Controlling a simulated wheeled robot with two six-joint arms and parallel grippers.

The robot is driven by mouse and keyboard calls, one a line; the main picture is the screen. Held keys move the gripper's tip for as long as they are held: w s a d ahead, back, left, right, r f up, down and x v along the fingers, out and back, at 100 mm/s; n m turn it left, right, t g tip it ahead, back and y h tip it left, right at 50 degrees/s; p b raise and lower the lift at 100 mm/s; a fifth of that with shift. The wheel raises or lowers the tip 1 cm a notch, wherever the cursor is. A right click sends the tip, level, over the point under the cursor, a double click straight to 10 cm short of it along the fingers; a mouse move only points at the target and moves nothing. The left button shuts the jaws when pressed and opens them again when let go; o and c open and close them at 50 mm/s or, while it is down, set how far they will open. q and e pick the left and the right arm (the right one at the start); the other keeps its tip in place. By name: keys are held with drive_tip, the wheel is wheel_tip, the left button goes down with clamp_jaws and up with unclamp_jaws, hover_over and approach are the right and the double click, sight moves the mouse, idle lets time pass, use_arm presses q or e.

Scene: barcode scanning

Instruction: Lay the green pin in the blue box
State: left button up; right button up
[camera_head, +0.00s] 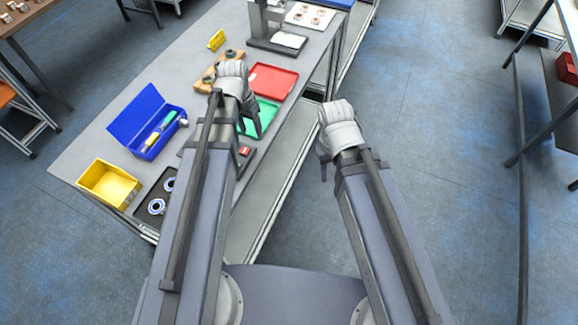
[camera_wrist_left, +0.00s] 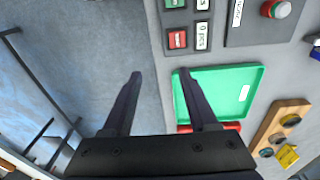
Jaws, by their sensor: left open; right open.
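The blue box (camera_head: 127,122) stands open on the grey table at the left of the head view. Inside it lie a pale green piece (camera_head: 167,119) and a yellow piece (camera_head: 152,139); I cannot tell if the green piece is the pin. No other green pin can be made out. My left gripper (camera_head: 256,123) is over the green tray, right of the box. In the left wrist view its two fingers (camera_wrist_left: 160,76) are spread and empty, at the tray's edge. My right gripper (camera_head: 323,166) hangs empty beyond the table's right edge, partly hidden by its arm.
The green tray (camera_wrist_left: 238,90) is bare except for a white label. A red tray (camera_head: 272,80) and a wooden block (camera_wrist_left: 268,125) with round parts are near it. A yellow bin (camera_head: 97,182) and a black tray (camera_head: 150,218) with rings stand at the table's near end.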

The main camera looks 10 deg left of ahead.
use_arm(q)
drive_tip(key=s+d+y, duration=0.2)
drive_tip(key=s+d, duration=1)
drive_tip(key=d, duration=0.1)
drive_tip(key=shift+g, duration=0.4)
drive_tip(key=shift+s+d, duration=0.1)
